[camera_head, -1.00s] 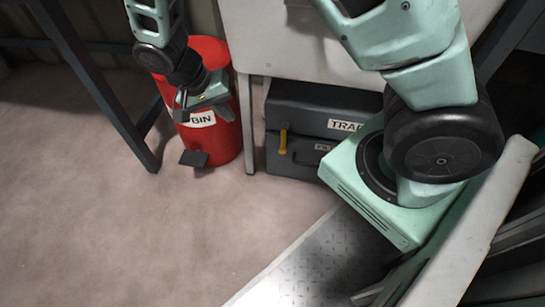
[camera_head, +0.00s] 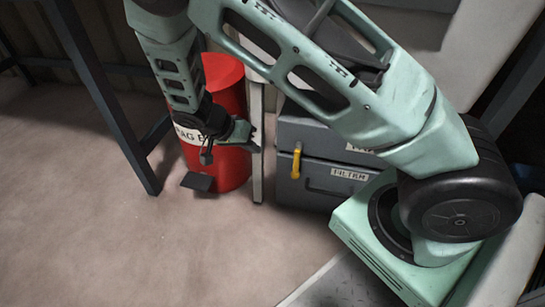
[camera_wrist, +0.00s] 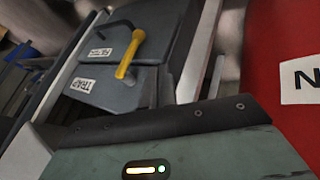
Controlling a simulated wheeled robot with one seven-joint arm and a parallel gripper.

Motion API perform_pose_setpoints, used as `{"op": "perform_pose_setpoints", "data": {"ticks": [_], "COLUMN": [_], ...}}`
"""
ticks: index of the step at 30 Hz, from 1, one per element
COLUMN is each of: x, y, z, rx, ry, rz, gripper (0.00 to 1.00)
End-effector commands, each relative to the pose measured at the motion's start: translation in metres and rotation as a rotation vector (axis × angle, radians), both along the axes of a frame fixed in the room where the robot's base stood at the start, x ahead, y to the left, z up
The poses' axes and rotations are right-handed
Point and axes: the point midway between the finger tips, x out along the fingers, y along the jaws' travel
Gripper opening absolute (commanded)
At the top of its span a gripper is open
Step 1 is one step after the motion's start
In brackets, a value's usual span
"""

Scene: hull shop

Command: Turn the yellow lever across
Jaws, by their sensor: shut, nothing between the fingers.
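The yellow lever (camera_head: 297,160) is on the front of a grey two-part box, pointing roughly up and down, across the seam between the parts. In the wrist view the lever (camera_wrist: 130,55) shows at upper left, apart from my gripper. My gripper (camera_head: 250,143) is shut and empty, in front of the red bin's right side, left of the lever and not touching it. The grey box (camera_head: 325,165) has an upper part marked TRAP and a lower part marked FILTER with a dark handle. My arm hides some of the upper part.
The red bin (camera_head: 222,90) with a dark pedal (camera_head: 198,182) stands left of the box. A thin pale leg (camera_head: 257,175) stands between bin and box. A dark slanted post (camera_head: 105,100) is at left. The floor in front is clear.

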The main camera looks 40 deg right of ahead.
Motion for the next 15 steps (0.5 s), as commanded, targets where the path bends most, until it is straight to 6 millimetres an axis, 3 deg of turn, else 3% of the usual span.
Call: {"op": "perform_pose_setpoints", "data": {"ticks": [15], "x": [-0.014], "y": [-0.057], "z": [-0.084], "rx": [0.000], "ry": [0.003], "rz": [-0.002], "gripper": [0.00]}}
